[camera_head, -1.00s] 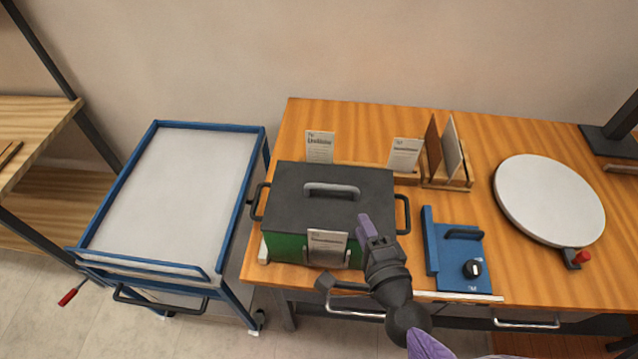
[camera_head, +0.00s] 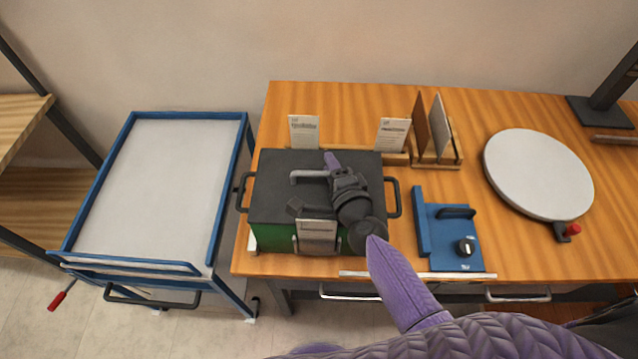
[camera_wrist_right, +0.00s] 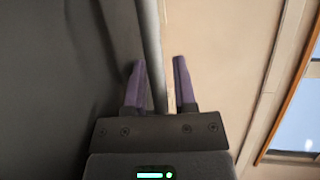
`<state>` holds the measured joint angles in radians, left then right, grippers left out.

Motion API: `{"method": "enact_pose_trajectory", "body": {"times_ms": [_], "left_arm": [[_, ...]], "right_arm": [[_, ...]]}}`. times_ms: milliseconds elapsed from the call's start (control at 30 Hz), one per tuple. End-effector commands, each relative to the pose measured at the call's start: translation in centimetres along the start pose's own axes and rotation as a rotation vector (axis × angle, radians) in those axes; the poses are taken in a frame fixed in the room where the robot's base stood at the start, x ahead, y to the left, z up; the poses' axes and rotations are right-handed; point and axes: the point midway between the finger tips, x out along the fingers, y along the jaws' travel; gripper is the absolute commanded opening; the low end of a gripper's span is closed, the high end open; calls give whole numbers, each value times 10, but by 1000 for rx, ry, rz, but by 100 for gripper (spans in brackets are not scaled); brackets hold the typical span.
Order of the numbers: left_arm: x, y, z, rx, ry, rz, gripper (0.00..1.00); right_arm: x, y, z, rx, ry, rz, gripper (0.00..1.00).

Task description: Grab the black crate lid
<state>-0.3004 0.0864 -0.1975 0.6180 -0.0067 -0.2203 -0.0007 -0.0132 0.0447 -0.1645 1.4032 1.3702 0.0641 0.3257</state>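The black crate lid (camera_head: 275,188) lies flat on the green crate (camera_head: 274,238) on the wooden table. It also fills the left of the right wrist view (camera_wrist_right: 55,80). Its grey bar handle (camera_head: 306,175) is partly covered by my right gripper (camera_head: 332,162), which is over the lid. In the right wrist view, the handle (camera_wrist_right: 151,45) runs between the two purple fingers of the gripper (camera_wrist_right: 158,75). The fingers are apart, with a visible gap to the bar on each side. My left gripper is out of view.
A blue-framed cart (camera_head: 165,185) with a bare grey top stands left of the table. A blue device (camera_head: 448,235), a round white plate (camera_head: 538,173) and upright card holders (camera_head: 440,150) stand around the crate. A label card (camera_head: 317,232) is on the crate's front.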

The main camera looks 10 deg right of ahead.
Motion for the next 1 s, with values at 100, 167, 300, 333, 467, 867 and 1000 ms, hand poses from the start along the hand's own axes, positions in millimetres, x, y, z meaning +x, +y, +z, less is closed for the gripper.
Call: {"method": "enact_pose_trajectory", "body": {"times_ms": [100, 167, 300, 333, 467, 867, 1000], "left_arm": [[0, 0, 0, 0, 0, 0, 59], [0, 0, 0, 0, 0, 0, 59], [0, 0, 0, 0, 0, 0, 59], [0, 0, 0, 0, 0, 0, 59], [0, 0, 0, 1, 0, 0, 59], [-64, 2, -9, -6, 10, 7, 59], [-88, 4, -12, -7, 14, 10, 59]], "right_arm": [[0, 0, 0, 0, 0, 0, 7], [0, 0, 0, 0, 0, 0, 0], [0, 0, 0, -1, 0, 0, 0], [0, 0, 0, -1, 0, 0, 0], [0, 0, 0, -1, 0, 0, 0], [-13, -67, 4, 1, 2, -2, 0], [-17, -93, 6, 1, 1, -2, 0]]}}
